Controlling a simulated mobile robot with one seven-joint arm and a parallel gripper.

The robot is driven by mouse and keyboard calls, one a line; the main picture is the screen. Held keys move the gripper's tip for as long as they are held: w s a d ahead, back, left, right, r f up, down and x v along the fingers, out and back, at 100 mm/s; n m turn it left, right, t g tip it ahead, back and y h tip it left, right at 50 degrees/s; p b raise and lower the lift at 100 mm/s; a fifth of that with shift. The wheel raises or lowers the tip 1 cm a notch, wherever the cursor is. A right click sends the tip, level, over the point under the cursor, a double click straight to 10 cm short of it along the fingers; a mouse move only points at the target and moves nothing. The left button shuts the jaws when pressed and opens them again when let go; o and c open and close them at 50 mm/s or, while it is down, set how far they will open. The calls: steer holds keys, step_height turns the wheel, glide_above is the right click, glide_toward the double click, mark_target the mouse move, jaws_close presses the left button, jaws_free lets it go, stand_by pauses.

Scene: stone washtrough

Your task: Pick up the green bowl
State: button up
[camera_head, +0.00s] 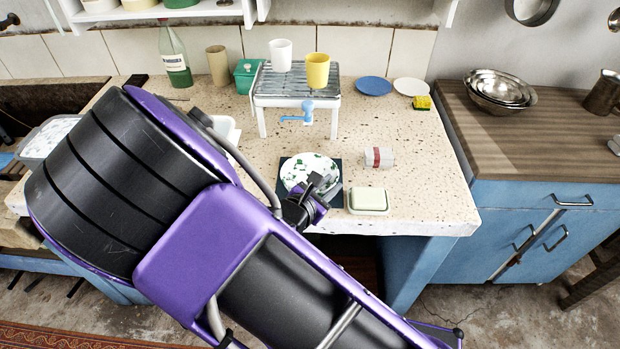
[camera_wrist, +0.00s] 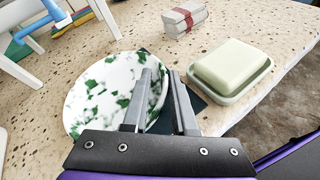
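The bowl (camera_head: 309,168) is white with green patches and sits on a dark cloth (camera_head: 337,190) near the counter's front edge. It fills the left-middle of the wrist view (camera_wrist: 98,95). My gripper (camera_head: 322,184) is low at the bowl's near right side. In the wrist view my gripper (camera_wrist: 163,75) has its two fingers a narrow gap apart, one over the bowl's inside and one outside its right rim. The rim runs between them, and I see no clear contact. Part of the bowl is hidden behind the fingers and the gripper body.
A pale green soap dish (camera_head: 367,201) stands close right of the bowl. A wrapped bundle (camera_head: 379,157) lies behind it. A white rack (camera_head: 296,88) with a white cup (camera_head: 281,54) and a yellow cup (camera_head: 317,70) stands behind the bowl.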

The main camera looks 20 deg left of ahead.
steer(key=shift+c, duration=0.3)
jaws_close()
stand_by(1.2)
